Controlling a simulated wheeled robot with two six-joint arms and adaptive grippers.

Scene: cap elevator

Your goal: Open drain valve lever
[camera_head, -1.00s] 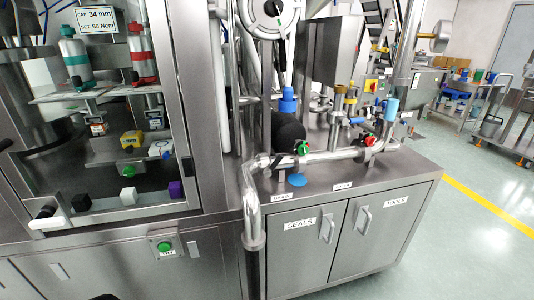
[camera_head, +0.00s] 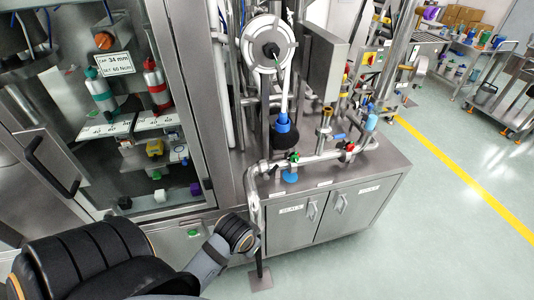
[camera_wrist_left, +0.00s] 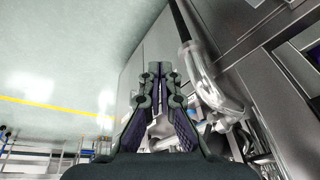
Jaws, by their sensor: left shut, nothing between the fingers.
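In the head view a pipe (camera_head: 318,157) runs along the steel cabinet top, with a green valve handle (camera_head: 293,157) at its left and a red one (camera_head: 349,147) at its right. A small blue lever-like part (camera_head: 339,136) is near the red one. I cannot tell which is the drain valve lever. My left gripper (camera_wrist_left: 157,68) is shut and empty in the left wrist view, with a metal pipe (camera_wrist_left: 200,84) beyond it to the right. In the head view only my left arm shows at lower left, its fingers not visible. My right gripper is not in view.
The steel cabinet (camera_head: 310,217) has labelled doors with handles. A glass-doored machine (camera_head: 215,130) with bottles stands to its left. A blue disc (camera_head: 290,176) sits below the green handle. Open floor with a yellow line (camera_head: 450,178) lies to the right.

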